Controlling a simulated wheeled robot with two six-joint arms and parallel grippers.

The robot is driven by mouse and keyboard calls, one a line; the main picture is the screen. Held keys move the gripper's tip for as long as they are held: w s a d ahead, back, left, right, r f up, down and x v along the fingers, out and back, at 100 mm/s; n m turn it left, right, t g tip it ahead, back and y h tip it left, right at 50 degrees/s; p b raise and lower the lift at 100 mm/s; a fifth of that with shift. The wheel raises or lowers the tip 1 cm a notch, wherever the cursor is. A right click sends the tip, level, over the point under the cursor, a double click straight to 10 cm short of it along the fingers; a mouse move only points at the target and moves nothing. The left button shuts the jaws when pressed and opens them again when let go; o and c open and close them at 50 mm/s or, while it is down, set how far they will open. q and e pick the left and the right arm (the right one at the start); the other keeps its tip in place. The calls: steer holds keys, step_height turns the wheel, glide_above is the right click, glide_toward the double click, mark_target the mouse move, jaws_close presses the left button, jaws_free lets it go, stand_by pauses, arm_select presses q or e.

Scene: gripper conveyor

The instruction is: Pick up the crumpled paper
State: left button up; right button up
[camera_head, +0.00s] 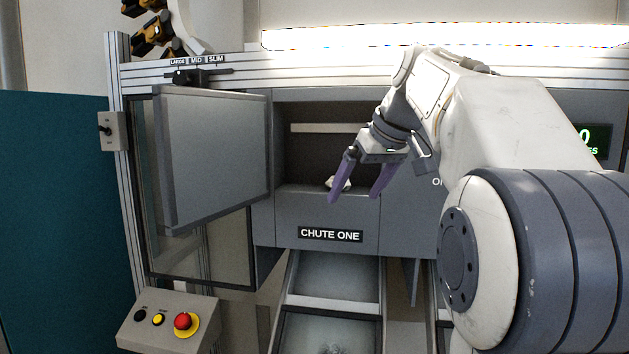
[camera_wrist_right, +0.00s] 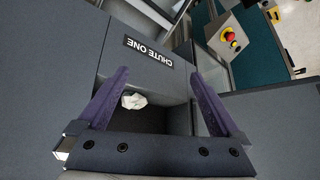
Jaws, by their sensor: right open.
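The crumpled paper (camera_head: 339,183) is a small white wad at the front edge of the dark opening above the CHUTE ONE label. It also shows in the right wrist view as a white lump (camera_wrist_right: 133,101), beside the left-hand finger. My right gripper (camera_head: 363,197) is open, with its purple fingers spread in front of the opening and the paper near one fingertip. In the right wrist view the fingers (camera_wrist_right: 160,92) are wide apart with nothing held between them. I cannot tell whether a finger touches the paper.
A grey door (camera_head: 215,160) stands swung open left of the opening. The CHUTE ONE label (camera_head: 330,235) sits on the panel above a sloping chute (camera_head: 333,278). A control box (camera_head: 165,325) with a red button (camera_head: 183,321) is at lower left. A light bar glows above.

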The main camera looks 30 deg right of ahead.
steer(key=d+r+p, duration=0.1)
steer(key=d+r, duration=0.3)
steer(key=shift+h, duration=0.4)
steer(key=w+p, duration=0.2)
steer(key=w, duration=0.1)
steer(key=w+p, duration=0.2)
steer(key=w, duration=0.2)
steer(key=w+p, duration=0.2)
steer(key=w, duration=0.1)
steer(key=shift+w+d+f, duration=0.25)
steer(key=shift+w, duration=0.15)
steer(key=x, duration=0.4)
steer(key=shift+f+p, duration=0.15)
steer(key=shift+p, duration=0.2)
steer(key=shift+w+f, duration=0.2)
steer(key=shift+f, duration=0.2)
steer(key=c, duration=1)
